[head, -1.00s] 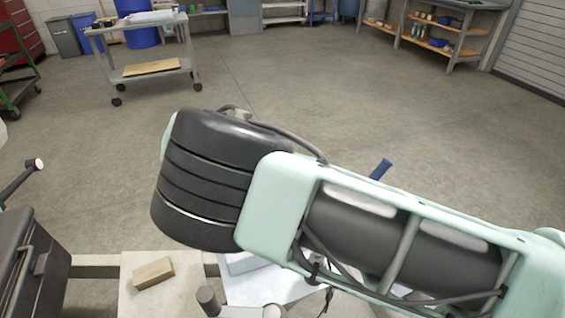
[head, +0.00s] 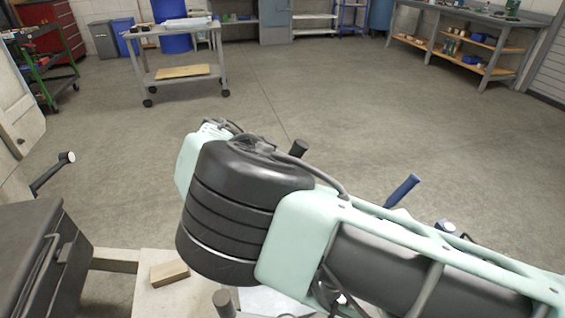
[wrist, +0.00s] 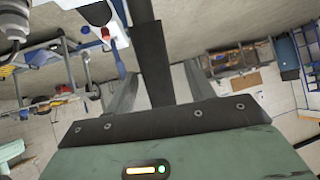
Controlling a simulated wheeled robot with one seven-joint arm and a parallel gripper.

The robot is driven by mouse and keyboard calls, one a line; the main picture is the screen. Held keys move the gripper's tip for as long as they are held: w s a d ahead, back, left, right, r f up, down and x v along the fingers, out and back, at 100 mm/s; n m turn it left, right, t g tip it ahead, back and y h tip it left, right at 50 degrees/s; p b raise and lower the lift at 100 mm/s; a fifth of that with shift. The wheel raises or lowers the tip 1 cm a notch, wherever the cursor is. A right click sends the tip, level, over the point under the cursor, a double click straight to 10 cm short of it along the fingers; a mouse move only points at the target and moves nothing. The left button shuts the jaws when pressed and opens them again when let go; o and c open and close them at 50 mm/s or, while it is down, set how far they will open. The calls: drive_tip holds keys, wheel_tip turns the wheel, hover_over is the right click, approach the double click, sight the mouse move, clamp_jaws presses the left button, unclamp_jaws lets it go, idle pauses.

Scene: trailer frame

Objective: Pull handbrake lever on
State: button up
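My gripper (wrist: 158,88) shows in the wrist view with its two grey fingers wide apart. A dark upright bar (wrist: 153,50) stands in the gap between them, with space visible on both sides; I cannot tell whether it is the handbrake lever or how deep it sits. In the head view my arm hides the gripper. A blue-gripped handle (head: 402,190) sticks up behind my arm at the right. A black-gripped handle (head: 298,149) sticks up beyond my wrist. Which one is the handbrake lever is not clear; their lower parts are hidden.
A dark box (head: 35,255) stands at the lower left, near a crank with a white-ended handle (head: 67,158). A wooden block (head: 169,273) lies on a pale board (head: 150,300). A grey cart (head: 180,58) stands farther back. The floor between is clear.

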drive_tip(key=v, duration=1.7)
drive_tip(key=shift+b, duration=0.3)
drive_tip(key=shift+s+a+r, duration=0.1)
drive_tip(key=shift+a, duration=0.05)
drive_tip(key=s+d+r+n+g+y+p, duration=0.25)
drive_tip(key=d+n+g+y+p, duration=0.2)
drive_tip(key=d, duration=0.85)
drive_tip(key=s+d+r+n+y+p, duration=0.1)
drive_tip(key=s+d+r+n+p, duration=0.1)
drive_tip(key=s+n, duration=0.3)
drive_tip(key=s+d+r+n+y+p, duration=0.2)
drive_tip(key=s+d+r+n, duration=0.2)
drive_tip(key=s, duration=1)
drive_tip(key=s+d+r+n+y+p, duration=0.2)
drive_tip(key=s+d+r+n, duration=0.1)
drive_tip(key=s+n, duration=0.5)
drive_tip(key=shift+s+d+r, duration=0.3)
drive_tip(key=shift+s+r, duration=0.3)
drive_tip(key=shift+s, duration=0.05)
